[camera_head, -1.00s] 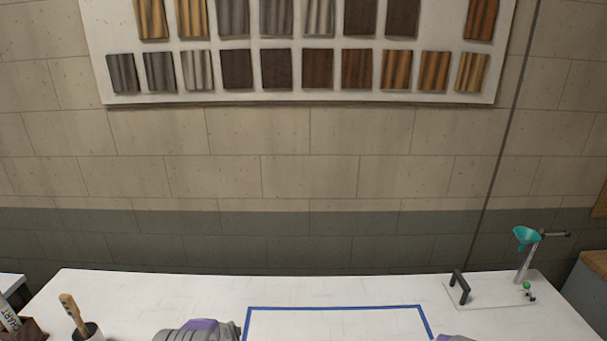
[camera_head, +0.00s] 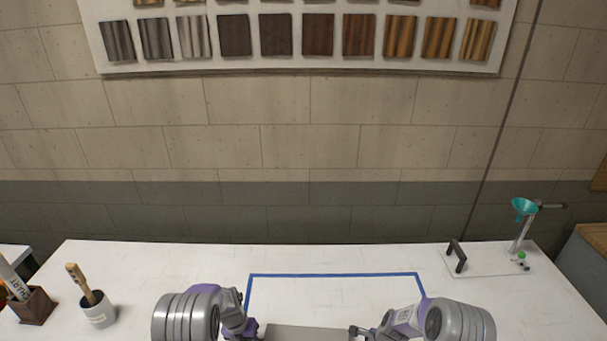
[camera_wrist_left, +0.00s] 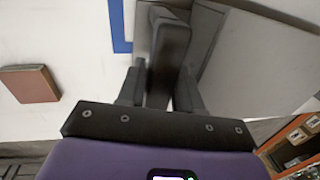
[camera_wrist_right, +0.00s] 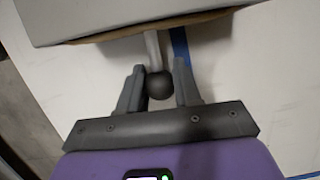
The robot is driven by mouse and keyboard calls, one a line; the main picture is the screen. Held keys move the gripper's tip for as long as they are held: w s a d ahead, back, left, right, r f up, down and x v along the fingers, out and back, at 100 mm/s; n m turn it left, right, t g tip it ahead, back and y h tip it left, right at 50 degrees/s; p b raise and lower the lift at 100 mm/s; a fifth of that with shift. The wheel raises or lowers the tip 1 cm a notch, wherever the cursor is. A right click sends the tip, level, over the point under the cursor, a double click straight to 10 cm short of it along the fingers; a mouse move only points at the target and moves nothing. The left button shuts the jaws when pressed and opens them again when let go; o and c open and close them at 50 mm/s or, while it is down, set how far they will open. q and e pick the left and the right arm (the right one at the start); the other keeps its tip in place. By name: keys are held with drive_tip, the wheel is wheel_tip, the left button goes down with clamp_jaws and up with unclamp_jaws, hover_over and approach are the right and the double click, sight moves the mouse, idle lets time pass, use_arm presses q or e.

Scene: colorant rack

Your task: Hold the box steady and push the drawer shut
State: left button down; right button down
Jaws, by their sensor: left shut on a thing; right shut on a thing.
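The grey box (camera_head: 308,332) shows at the bottom middle of the head view, cut off by the lower edge, between my two arms. In the left wrist view its grey side (camera_wrist_left: 262,62) is close by, and my left gripper (camera_wrist_left: 165,70) is shut on a dark upright handle (camera_wrist_left: 168,45) beside it. In the right wrist view, the box (camera_wrist_right: 120,15) is at the top with a thin brown edge below it. My right gripper (camera_wrist_right: 159,82) is shut on a round black knob (camera_wrist_right: 159,86) on a pale stem. How far the drawer stands open cannot be told.
Blue tape (camera_head: 335,275) outlines an area on the white table (camera_head: 180,262). A cup with a brush (camera_head: 98,312) and a brown holder (camera_head: 36,305) stand left. A stand with a teal funnel (camera_head: 524,207) is at back right. The middle behind the box is clear.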

use_arm(q)
drive_tip(key=shift+s+d, duration=0.1)
drive_tip(key=shift+d, duration=0.05)
use_arm(e)
drive_tip(key=shift+a, duration=0.3)
drive_tip(key=c, duration=0.7)
unclamp_jaws()
drive_tip(key=shift+d, duration=0.1)
drive_tip(key=v, duration=1.2)
use_arm(q)
drive_tip(key=c, duration=0.7)
unclamp_jaws()
